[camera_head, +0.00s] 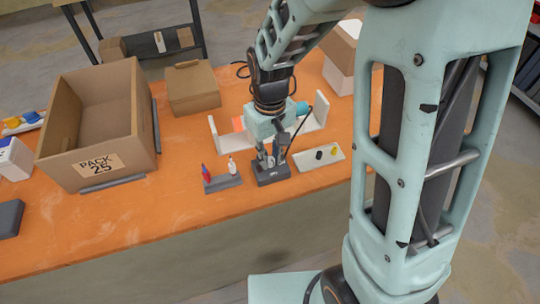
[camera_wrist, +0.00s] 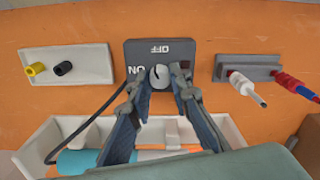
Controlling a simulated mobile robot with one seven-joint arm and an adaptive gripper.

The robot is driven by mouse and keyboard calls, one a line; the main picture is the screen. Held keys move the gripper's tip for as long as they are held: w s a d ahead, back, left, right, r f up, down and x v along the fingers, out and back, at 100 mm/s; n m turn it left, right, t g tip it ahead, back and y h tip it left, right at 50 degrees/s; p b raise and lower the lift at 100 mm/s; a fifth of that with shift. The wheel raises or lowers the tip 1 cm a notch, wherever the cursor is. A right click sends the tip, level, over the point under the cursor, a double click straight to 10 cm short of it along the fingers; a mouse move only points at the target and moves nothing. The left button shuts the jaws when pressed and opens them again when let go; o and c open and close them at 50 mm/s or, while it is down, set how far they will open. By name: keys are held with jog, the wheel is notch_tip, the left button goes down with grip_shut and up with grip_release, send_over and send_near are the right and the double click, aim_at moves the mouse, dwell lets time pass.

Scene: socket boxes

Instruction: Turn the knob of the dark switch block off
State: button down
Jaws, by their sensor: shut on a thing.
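The dark switch block (camera_head: 272,178) stands on the orange table. In the wrist view the dark block (camera_wrist: 188,51) shows the labels OFF and, partly hidden, ON, both upside down. Its grey round knob (camera_wrist: 159,75) sits between my fingertips. My gripper (camera_head: 272,162) reaches down onto the block from above. In the wrist view my gripper (camera_wrist: 158,85) is shut on the knob, one finger on each side. The knob's slot seems to run up and down in the wrist picture; the label it points at is hard to tell.
A light plate (camera_head: 320,156) with a black and a yellow socket is right of the block. A grey holder (camera_head: 222,184) with red-blue and white plugs is left. A white tray (camera_head: 316,133) lies behind. A large open carton (camera_head: 130,125) stands farther left. A black cable (camera_wrist: 88,128) runs from the block.

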aim_at(270, 158)
jog(key=m, duration=0.5)
jog(key=shift+m, duration=0.3)
dwell(0.4)
jog(key=c, duration=1.8)
grip_release()
jog(key=shift+o, duration=0.2)
jog(key=shift+r, duration=0.1)
notch_tip(270, 158, up, 12)
